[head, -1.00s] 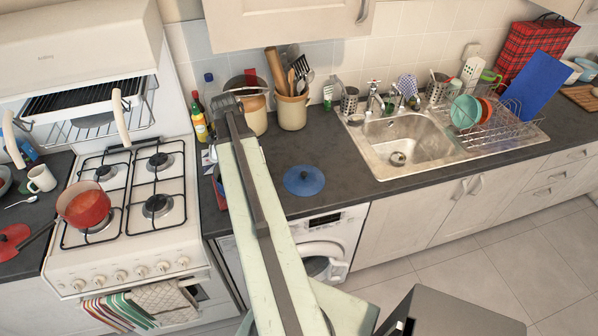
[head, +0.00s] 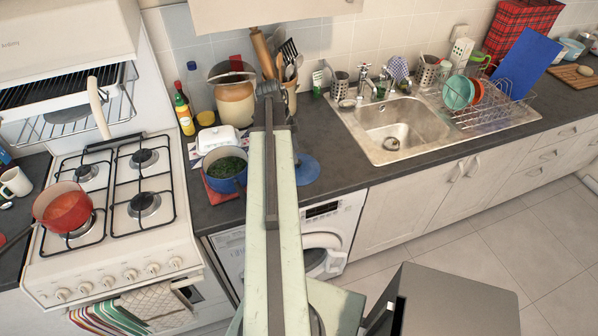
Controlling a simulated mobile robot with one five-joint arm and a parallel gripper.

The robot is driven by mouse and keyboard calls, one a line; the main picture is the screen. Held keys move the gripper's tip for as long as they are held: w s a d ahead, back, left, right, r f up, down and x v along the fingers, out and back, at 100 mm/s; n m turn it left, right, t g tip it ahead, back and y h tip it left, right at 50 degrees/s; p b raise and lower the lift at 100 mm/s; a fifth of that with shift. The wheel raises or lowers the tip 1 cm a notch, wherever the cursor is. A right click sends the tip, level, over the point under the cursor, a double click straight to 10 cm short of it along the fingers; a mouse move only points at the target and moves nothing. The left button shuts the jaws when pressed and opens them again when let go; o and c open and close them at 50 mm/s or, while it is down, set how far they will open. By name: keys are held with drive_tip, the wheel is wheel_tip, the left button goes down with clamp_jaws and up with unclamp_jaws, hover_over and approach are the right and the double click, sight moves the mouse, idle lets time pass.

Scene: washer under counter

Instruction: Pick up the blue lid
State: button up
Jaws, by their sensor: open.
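The blue lid (head: 308,170) lies flat on the dark counter above the washer, left of the sink. My arm crosses in front of it and hides its left part. My gripper (head: 269,90) is the small dark end at the far tip of my arm, in front of the utensil crock. It is open and holds nothing that I can see; its fingertips are hard to make out. The lid appears nearer to me than my gripper's end and slightly to its right.
A blue pot (head: 225,168) with green contents stands left of my arm on a red mat, with a white dish (head: 217,139) behind it. The utensil crock (head: 290,98) stands at the wall. Counter between lid and sink (head: 394,130) is clear.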

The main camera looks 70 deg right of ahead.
sight(298, 165)
drive_tip(key=b+x, duration=0.3)
drive_tip(key=x, duration=0.1)
drive_tip(key=shift+s+f, duration=0.15)
drive_tip(key=shift+f, duration=0.1)
drive_tip(key=shift+r, duration=0.2)
clamp_jaws()
